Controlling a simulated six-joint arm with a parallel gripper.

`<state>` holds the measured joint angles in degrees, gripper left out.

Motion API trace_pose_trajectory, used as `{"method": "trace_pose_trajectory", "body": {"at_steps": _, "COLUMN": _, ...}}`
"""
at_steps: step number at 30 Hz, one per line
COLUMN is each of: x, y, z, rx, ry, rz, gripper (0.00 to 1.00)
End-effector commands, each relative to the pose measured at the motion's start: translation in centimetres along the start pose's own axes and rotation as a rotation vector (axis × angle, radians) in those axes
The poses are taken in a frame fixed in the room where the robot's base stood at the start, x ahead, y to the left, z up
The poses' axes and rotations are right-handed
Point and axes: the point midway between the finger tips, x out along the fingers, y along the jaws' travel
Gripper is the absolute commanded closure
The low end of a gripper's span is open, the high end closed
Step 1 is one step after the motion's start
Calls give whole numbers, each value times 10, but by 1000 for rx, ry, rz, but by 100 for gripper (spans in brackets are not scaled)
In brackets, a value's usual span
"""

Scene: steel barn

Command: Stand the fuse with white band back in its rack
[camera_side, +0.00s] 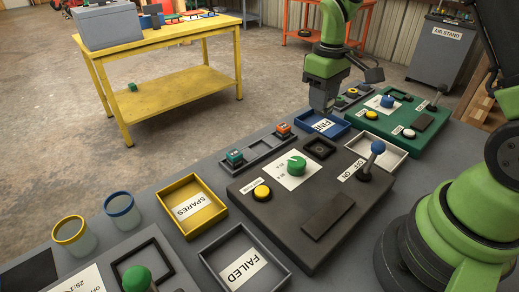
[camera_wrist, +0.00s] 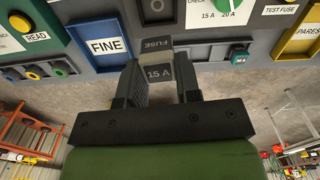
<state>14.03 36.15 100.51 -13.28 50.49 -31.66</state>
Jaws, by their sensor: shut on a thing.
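In the wrist view my gripper (camera_wrist: 158,78) is shut on a dark grey fuse (camera_wrist: 157,73) marked "15 A", with a pale strip near its "FUSE" end. In the side view my gripper (camera_side: 320,106) hangs just over the blue FINE tray (camera_side: 345,127), and I cannot make out the fuse there. The grey rack (camera_side: 259,148) lies along the dark board, left of the gripper. It holds a teal fuse (camera_side: 235,157) and an orange-red fuse (camera_side: 283,129), with an empty-looking place between them. The wrist view shows part of the rack (camera_wrist: 207,59).
The dark board carries a green dial (camera_side: 297,165) and a blue-knobbed lever (camera_side: 377,148). A yellow SPARES tray (camera_side: 176,187), a FAILED tray (camera_side: 278,262) and a white-rimmed tray (camera_side: 385,143) stand around it. A green board (camera_side: 430,112) lies beyond.

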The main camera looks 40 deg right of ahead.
Motion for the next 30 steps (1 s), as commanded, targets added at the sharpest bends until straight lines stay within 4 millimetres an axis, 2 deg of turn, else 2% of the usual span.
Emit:
{"method": "trace_pose_trajectory", "body": {"at_steps": 5, "x": 6, "y": -12, "z": -32, "rx": -334, "ry": -1, "rz": 1, "gripper": 91}}
{"method": "trace_pose_trajectory", "body": {"at_steps": 12, "x": 17, "y": -44, "z": -81, "rx": -953, "ry": -3, "rz": 0, "gripper": 91}}
{"method": "trace_pose_trajectory", "body": {"at_steps": 18, "x": 24, "y": -67, "z": -105, "rx": -1327, "ry": -1, "rz": -1, "gripper": 91}}
{"method": "trace_pose_trajectory", "body": {"at_steps": 23, "x": 28, "y": -76, "z": -112, "rx": -1468, "ry": -2, "rz": -3, "gripper": 91}}
{"method": "trace_pose_trajectory", "body": {"at_steps": 26, "x": 42, "y": -78, "z": -112, "rx": -1497, "ry": -4, "rz": -5, "gripper": 91}}
{"method": "trace_pose_trajectory", "body": {"at_steps": 30, "x": 70, "y": -78, "z": -112, "rx": -1498, "ry": -4, "rz": -6, "gripper": 91}}
